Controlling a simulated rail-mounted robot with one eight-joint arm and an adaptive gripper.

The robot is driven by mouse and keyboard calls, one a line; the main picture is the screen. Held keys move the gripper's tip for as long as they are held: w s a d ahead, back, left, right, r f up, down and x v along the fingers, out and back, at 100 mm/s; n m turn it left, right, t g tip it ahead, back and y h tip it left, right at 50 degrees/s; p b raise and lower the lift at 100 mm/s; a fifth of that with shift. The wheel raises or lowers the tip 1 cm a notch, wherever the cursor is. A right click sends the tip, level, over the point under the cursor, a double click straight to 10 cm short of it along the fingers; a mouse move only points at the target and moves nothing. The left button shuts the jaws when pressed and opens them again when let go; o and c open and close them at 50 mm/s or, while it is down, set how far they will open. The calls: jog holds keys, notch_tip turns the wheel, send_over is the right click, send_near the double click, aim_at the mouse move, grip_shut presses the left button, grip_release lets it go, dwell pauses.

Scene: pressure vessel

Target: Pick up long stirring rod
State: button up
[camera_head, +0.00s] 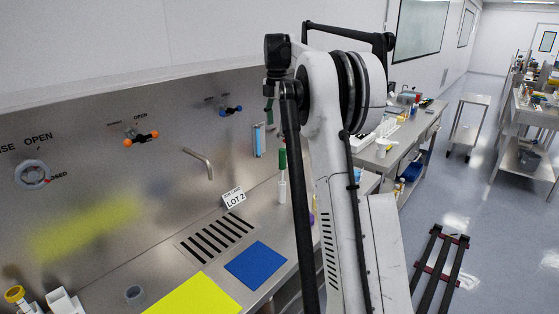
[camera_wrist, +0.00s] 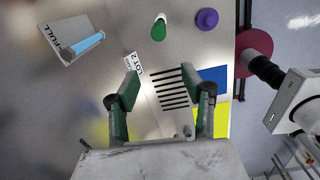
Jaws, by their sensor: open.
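I cannot say for sure which thing is the long stirring rod. A slim white piece with a green top (camera_head: 282,176) stands upright near the back of the steel counter. In the wrist view a green-ended white piece (camera_wrist: 158,30), likely the same one, shows from above. My gripper (camera_wrist: 170,84) is open, with green fingers apart and nothing between them. In the wrist view the green-ended piece lies beyond the fingertips, clear of them. In the head view my arm covers much of the counter's right side.
A slotted drain (camera_head: 214,236), a blue mat (camera_head: 255,265) and a yellow mat (camera_head: 195,295) lie on the counter. A LOT 2 card (camera_head: 234,198) stands behind the drain. A tap (camera_head: 199,163) juts from the wall. A purple piece (camera_wrist: 207,19) and a blue tube (camera_wrist: 89,42) show beyond my fingers.

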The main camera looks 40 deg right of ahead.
aim_at(283, 150)
jog(key=shift+n, duration=0.7)
jog(key=d+f, duration=0.1)
jog(key=f, duration=0.4)
jog(key=d+f+p, duration=0.1)
jog(key=f, duration=0.3)
jog(key=d+f+p, duration=0.1)
jog(key=f, duration=0.4)
jog(key=shift+w+f, duration=0.2)
jog(key=shift+f, duration=0.15)
grip_shut()
